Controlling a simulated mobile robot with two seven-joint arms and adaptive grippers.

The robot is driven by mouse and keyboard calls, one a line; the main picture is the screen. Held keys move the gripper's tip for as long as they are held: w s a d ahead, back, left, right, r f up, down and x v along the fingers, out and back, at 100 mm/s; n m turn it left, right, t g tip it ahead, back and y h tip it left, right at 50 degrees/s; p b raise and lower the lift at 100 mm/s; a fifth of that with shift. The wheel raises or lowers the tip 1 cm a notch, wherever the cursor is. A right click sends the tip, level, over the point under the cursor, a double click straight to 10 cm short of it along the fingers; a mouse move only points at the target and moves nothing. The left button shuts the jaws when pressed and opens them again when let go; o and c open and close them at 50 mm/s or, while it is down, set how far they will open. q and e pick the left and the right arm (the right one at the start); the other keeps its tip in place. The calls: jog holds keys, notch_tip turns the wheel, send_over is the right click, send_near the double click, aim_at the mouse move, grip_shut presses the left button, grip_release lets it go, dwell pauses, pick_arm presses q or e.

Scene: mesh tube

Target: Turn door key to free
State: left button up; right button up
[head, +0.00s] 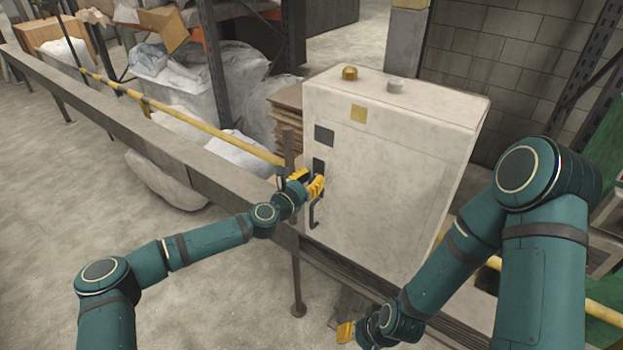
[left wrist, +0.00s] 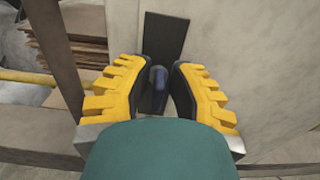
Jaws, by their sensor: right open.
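The door key (left wrist: 158,78) is a small dark grip on a dark upright plate (left wrist: 165,35) on the front of a pale cabinet (head: 385,160). My left gripper (head: 316,186) is at the cabinet front, by the dark plate. In the left wrist view my left gripper (left wrist: 160,80) has its yellow, black-padded fingers on both sides of the key. A narrow gap shows beside the key, so the fingers look open around it. In the head view the gripper hides the key. My right gripper (head: 346,332) is open and empty, low in front of the cabinet.
A dark handle (head: 315,210) is on the cabinet front below my left gripper. A metal rail (head: 180,150) and a yellow pipe (head: 205,127) run past the cabinet's left side. A thin post (head: 296,260) stands near my left wrist. Floor at the lower left is clear.

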pick_arm(q)
grip_shut()
jog(key=shift+f+m+b, duration=0.1)
jog(key=shift+m+b, duration=0.7)
jog(key=shift+b, duration=0.15)
jog(key=shift+s+d+f+m+b, duration=0.15)
jog(key=shift+m+b, duration=1.9)
jog(key=shift+m, duration=0.65)
jog(key=shift+s+d+f+m+b, duration=0.1)
jog(key=shift+d+f+m+b, duration=0.1)
jog(key=shift+m+b, duration=2.2)
jog(key=shift+s+d+f+m+b, duration=0.15)
jog(key=shift+m+b, duration=1.6)
jog(key=shift+m, duration=1.25)
pick_arm(e)
notch_tip(320, 180, down, 14)
jog(key=s, duration=0.1)
jog(key=shift+a+f, duration=0.15)
